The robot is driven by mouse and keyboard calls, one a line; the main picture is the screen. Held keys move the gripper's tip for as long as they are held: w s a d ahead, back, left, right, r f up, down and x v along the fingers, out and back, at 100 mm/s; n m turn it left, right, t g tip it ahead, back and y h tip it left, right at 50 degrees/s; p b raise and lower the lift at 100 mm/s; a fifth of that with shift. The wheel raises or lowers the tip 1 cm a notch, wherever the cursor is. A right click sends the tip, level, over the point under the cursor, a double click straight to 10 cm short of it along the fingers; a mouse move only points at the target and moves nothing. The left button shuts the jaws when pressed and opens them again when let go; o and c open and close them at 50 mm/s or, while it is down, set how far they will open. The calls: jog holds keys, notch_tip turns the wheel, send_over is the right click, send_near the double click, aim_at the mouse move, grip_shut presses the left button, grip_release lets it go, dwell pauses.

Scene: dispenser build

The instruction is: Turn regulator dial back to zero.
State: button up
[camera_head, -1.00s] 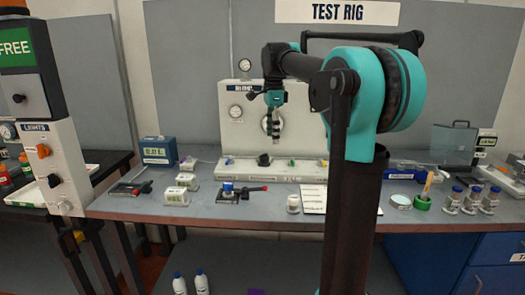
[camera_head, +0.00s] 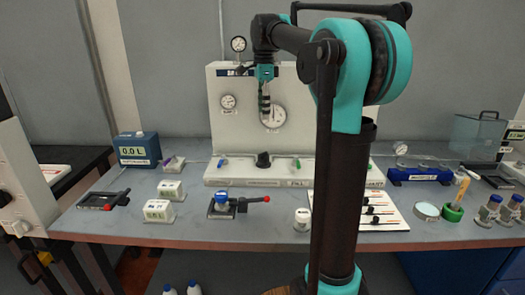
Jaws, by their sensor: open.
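A black knob (camera_head: 263,160), which looks like the regulator dial, sits in the middle of the white rig's base ledge. Its pointer setting is too small to read. My gripper (camera_head: 264,114) hangs fingers down in front of the rig's upright panel, above the knob and apart from it. It is open and empty. It partly covers a large round gauge (camera_head: 275,118). A smaller gauge (camera_head: 228,101) is to its left on the panel, and another gauge (camera_head: 238,44) stands on top.
On the bench (camera_head: 150,225) stand a blue meter box (camera_head: 137,150), a clamp with a red handle (camera_head: 237,205) and a white jar (camera_head: 302,219). My arm blocks the rig's right part.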

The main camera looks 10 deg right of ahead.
aim_at(264, 153)
notch_tip(264, 153, down, 17)
jog(key=shift+f, duration=0.1)
dwell(0.4)
jog(key=shift+c, duration=0.2)
jog(key=c, duration=1.1)
